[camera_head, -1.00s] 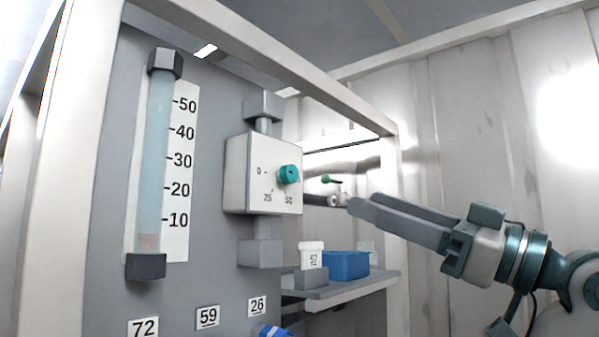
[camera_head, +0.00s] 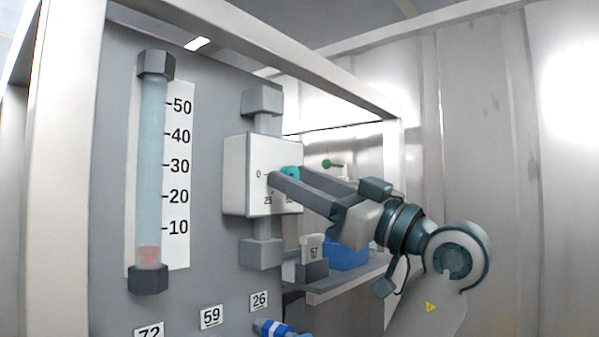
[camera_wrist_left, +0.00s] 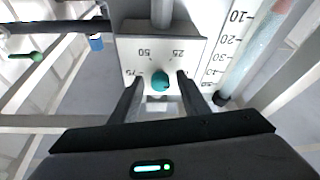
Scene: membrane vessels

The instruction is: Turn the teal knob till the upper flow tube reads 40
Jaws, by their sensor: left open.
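The teal knob (camera_head: 291,172) sits on the front of a white valve box (camera_head: 248,160) with dial marks around it. My left gripper (camera_head: 285,176) is open in front of the box, and one finger partly covers the dial and knob. In the left wrist view the knob (camera_wrist_left: 160,81) lies between the two open fingers (camera_wrist_left: 160,90), with gaps on both sides. A clear flow tube (camera_head: 152,160) with a scale stands left of the box. Its reddish float (camera_head: 149,255) rests near the bottom, below the 10 mark. My right gripper is out of view.
A small shelf right of the box holds a blue bin (camera_head: 348,254) and a white labelled container (camera_head: 312,247). A green-handled valve (camera_head: 331,164) is behind my arm. Number tags 59 (camera_head: 211,317) and 26 (camera_head: 259,301) are on the panel below.

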